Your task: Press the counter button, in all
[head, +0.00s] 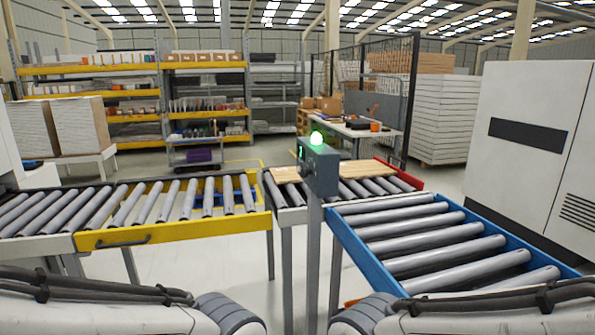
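A dark grey control box (321,172) stands on a grey post (314,250) in the middle of the head view. A green lamp (316,138) glows on top of it. Small details show on the box's narrow left face, but they are too small to tell which is the counter button. Links of my two arms show along the bottom edge, one on each side of the post. Neither gripper is in view.
A yellow-sided roller conveyor (170,233) lies left, a blue-sided one (350,248) right. Behind the box a wooden board (347,169) lies on a red-ended roller section (398,174). A white machine (530,140) stands at right. Bare floor shows between the conveyors.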

